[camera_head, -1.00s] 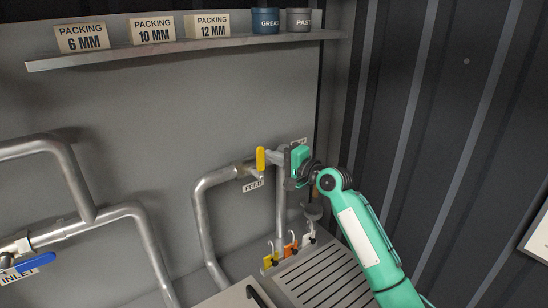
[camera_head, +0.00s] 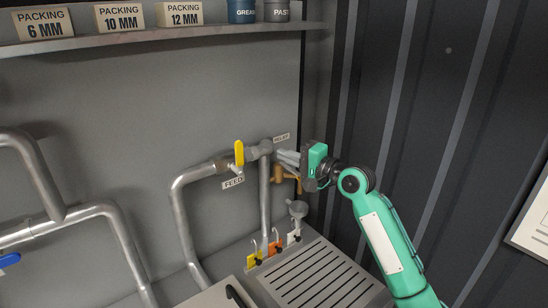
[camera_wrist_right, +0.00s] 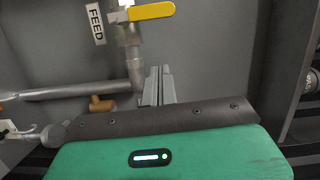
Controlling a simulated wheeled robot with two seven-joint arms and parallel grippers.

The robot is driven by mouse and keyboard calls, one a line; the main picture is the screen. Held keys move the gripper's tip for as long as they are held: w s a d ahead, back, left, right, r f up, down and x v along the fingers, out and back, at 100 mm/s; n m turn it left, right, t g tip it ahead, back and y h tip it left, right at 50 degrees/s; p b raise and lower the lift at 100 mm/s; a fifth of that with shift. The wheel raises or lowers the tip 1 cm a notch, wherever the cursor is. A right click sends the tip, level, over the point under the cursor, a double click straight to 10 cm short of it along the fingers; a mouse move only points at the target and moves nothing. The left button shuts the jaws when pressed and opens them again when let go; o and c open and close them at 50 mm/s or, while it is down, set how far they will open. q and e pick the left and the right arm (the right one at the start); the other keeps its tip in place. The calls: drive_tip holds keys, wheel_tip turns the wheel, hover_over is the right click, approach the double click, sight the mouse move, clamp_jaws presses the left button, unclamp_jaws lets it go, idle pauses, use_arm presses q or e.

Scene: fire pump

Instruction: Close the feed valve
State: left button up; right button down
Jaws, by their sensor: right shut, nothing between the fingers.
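The feed valve's yellow lever (camera_head: 239,152) stands nearly upright in the head view, across the grey feed pipe (camera_head: 200,172), above the FEED label (camera_head: 233,182). In the right wrist view the yellow lever (camera_wrist_right: 152,12) lies crosswise at the top, with the FEED label (camera_wrist_right: 96,22) to its left. My right gripper (camera_head: 282,156) is shut and empty, to the right of the lever and apart from it. Its closed fingers (camera_wrist_right: 158,86) show in the wrist view, below the lever. My left gripper is not in view.
A brass fitting (camera_head: 288,176) sits just below my right gripper, by the RELIEF label (camera_head: 281,138). Yellow (camera_head: 255,259) and orange (camera_head: 275,248) tags hang by the slatted top (camera_head: 318,278). A shelf (camera_head: 150,39) with packing boxes runs above. A dark ribbed wall (camera_head: 420,110) is at right.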

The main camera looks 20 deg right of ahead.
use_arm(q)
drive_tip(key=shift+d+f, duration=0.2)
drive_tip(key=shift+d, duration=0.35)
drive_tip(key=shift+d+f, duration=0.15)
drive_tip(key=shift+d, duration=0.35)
use_arm(e)
drive_tip(key=shift+v, duration=1.05)
drive_tip(key=shift+w+d, duration=0.1)
drive_tip(key=shift+d, duration=0.1)
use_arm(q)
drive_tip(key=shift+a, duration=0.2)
use_arm(e)
drive_tip(key=shift+f, duration=0.1)
